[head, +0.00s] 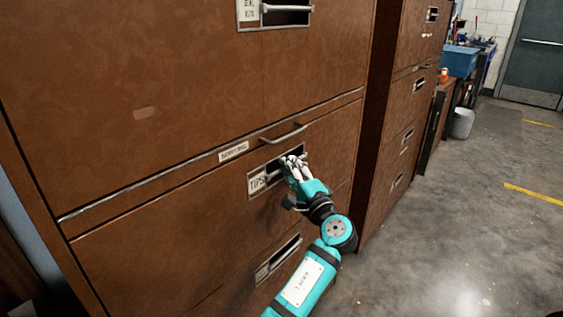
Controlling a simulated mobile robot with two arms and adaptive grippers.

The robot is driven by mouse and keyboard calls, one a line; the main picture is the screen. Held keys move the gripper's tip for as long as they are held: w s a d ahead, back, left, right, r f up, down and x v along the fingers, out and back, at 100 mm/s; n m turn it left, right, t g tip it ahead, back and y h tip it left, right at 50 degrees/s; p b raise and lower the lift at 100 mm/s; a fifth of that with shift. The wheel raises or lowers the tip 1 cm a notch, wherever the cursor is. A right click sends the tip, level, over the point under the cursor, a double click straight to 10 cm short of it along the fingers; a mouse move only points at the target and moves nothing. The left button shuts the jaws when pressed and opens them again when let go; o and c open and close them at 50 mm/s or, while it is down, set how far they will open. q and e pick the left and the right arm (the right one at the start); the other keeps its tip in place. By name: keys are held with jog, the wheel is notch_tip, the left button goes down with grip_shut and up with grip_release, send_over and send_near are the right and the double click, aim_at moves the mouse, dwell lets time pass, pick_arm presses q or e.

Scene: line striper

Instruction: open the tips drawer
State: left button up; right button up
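The tips drawer (150,245) is a brown cabinet drawer with a "TIPS" label (257,183) beside its recessed metal handle (273,172). Its front looks flush with the cabinet. My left gripper (294,163) is at the right end of this handle, with its fingers reaching into the recess. The fingers overlap the handle in the picture, and I cannot tell whether they touch or grip it. The gripper's hand hides the right part of the handle. My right gripper is not in view.
A thin labelled pull-out strip with a curved handle (283,135) lies just above the tips drawer. Another drawer handle (278,260) is below. A second brown cabinet (405,110) stands to the right. A bin (462,123) stands farther back. The concrete floor (450,230) at right is clear.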

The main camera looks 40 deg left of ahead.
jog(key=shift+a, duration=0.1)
pick_arm(q)
jog(key=shift+r, duration=0.1)
jog(key=shift+c, duration=0.3)
grip_shut()
